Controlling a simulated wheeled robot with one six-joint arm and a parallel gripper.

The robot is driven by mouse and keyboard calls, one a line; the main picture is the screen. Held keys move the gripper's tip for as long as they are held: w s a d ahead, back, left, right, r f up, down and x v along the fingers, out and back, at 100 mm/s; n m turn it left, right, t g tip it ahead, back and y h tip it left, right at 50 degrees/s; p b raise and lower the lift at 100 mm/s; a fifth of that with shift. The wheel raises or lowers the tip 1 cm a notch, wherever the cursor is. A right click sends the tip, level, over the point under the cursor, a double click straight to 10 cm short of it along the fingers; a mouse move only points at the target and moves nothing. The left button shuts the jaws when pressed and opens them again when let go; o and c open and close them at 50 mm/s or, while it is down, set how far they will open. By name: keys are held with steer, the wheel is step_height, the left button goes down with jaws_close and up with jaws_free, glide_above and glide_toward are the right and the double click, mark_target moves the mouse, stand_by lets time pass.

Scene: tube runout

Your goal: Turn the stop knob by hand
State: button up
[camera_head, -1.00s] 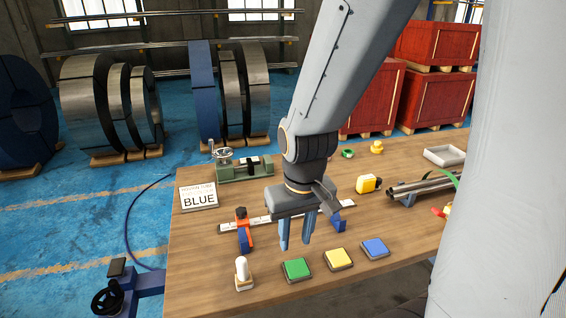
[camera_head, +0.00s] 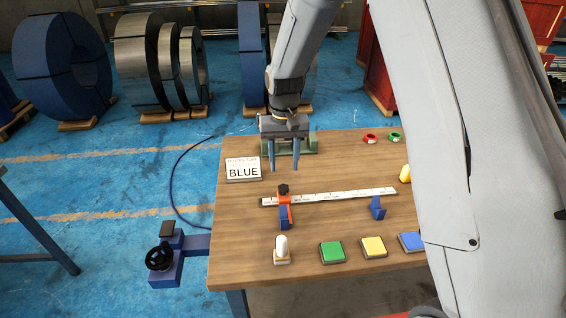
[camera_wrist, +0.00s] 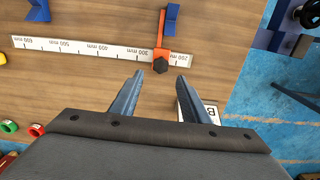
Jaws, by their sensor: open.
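The orange stop (camera_head: 284,198) with its black knob (camera_head: 283,188) sits near the left end of the white ruler (camera_head: 340,195) on the wooden table. In the wrist view the knob (camera_wrist: 160,65) shows just beyond my fingertips, close to the 200 mm mark. My gripper (camera_head: 284,167) is open and empty, fingers pointing down, in front of the green vise. In the head view its fingertips appear just above the knob, apart from it. In the wrist view the two fingers (camera_wrist: 160,76) lie either side of the knob's line; height above it is unclear.
A sign reading BLUE (camera_head: 243,170) lies left of the gripper. The green vise (camera_head: 305,143) is partly hidden behind it. A blue block (camera_head: 377,208) stands by the ruler. A white-topped post (camera_head: 282,250) and green (camera_head: 332,252), yellow (camera_head: 374,247) and blue pads line the front edge.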

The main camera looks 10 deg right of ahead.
mark_target(283, 187)
step_height(283, 187, down, 8)
steer(key=b, duration=0.5)
steer(key=shift+w+a+f+b, duration=0.1)
steer(key=shift+f+b, duration=0.1)
steer(key=shift+b, duration=0.15)
steer(key=shift+r+p, duration=0.25)
steer(key=shift+p, duration=0.05)
steer(key=shift+f, duration=0.1)
steer(key=c, duration=0.8)
